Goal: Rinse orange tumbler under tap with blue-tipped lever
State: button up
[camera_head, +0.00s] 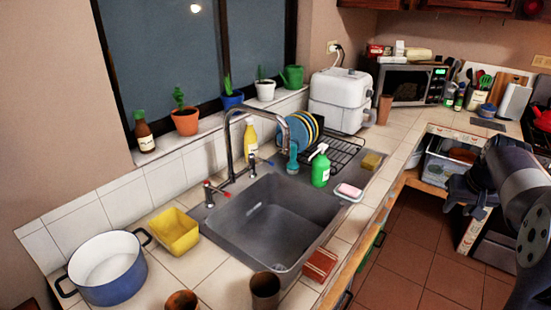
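An orange-brown tumbler (182,301) stands on the counter at the bottom edge, partly cut off by the frame. A darker brown tumbler (265,291) stands to its right, in front of the sink. The grey sink (262,240) looks empty. A tall curved metal tap (231,150) stands behind it. A lever with blue tips (251,158) is right of the tap's base, and a lever with red tips (208,188) is left of it. My gripper (458,193) is at the right, over the floor, far from the tumblers and tap. Its fingers are too dark to make out.
A blue pot (108,270) and yellow tub (172,232) stand left of the sink. A green spray bottle (320,168), pink soap on a dish (348,192) and a dish rack (335,150) are right. A red-brown block (320,265) lies at the front edge.

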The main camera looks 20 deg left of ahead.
aim_at(251, 157)
jog(key=i+l+z, duration=0.1)
jog(key=l+z, duration=0.2)
jog(key=i+l+z, duration=0.25)
jog(key=l+z, duration=0.3)
jog(key=i+u, duration=0.35)
jog(key=u, duration=0.15)
jog(key=i+l+u, duration=0.2)
jog(key=u, duration=0.25)
jog(key=i+j+u, duration=0.1)
jog(key=u, duration=0.35)
jog(key=i+u, duration=0.3)
jog(key=u, duration=0.15)
jog(key=i+l+u, duration=0.1)
jog(key=u, duration=0.4)
jog(key=i+l+u, duration=0.15)
jog(key=i+u, duration=0.15)
jog(key=u, duration=0.15)
jog(key=i+l+u, duration=0.1)
jog(key=i+u, duration=0.25)
jog(key=k, duration=0.1)
